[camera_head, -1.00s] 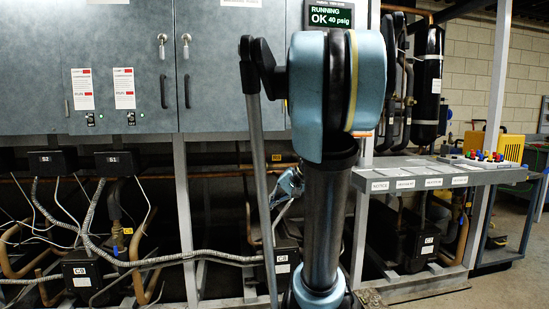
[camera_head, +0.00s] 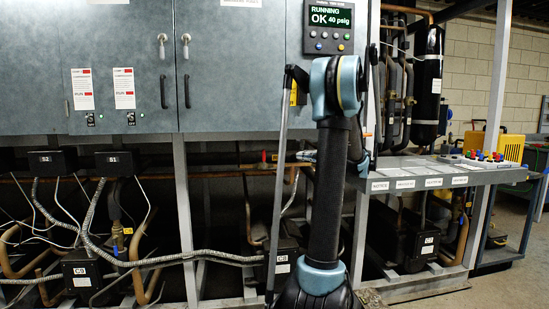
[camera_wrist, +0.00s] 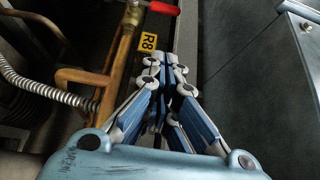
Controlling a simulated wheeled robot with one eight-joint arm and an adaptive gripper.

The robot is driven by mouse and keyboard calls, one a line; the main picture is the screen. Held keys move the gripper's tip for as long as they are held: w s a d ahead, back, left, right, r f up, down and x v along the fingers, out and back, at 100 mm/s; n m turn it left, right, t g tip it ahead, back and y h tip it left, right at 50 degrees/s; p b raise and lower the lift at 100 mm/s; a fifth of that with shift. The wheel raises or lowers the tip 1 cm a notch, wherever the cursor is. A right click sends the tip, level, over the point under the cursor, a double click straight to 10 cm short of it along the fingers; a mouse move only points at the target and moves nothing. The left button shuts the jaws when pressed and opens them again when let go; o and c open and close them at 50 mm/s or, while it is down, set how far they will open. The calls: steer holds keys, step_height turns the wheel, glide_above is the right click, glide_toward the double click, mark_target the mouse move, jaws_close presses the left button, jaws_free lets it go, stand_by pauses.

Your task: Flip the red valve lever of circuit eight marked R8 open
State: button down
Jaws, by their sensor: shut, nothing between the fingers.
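The red valve lever (camera_wrist: 163,7) shows at the top edge of the wrist view, partly cut off, sticking out to the right from a brass valve (camera_wrist: 132,14) on a copper pipe. A yellow R8 tag (camera_wrist: 149,41) sits just below it. My gripper (camera_wrist: 167,62) is shut and empty, its tips just right of and below the tag in the picture, apart from the lever. In the head view a small red lever (camera_head: 263,155) shows behind the frame bar, left of my gripper (camera_head: 300,156), which is partly hidden by my arm.
A grey upright and panel edge run close along the right of my gripper in the wrist view, with a metal box (camera_wrist: 301,25) beyond. A corrugated conduit (camera_wrist: 40,88) and copper pipes lie left. A labelled shelf (camera_head: 440,178) stands right in the head view.

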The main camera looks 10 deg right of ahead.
mark_target(264, 159)
steer(key=shift+w, duration=0.1)
stand_by(0.3)
steer(key=s+a+x, duration=0.1)
steer(key=s+x, duration=0.1)
steer(key=x, duration=1)
steer(key=shift+a, duration=0.6)
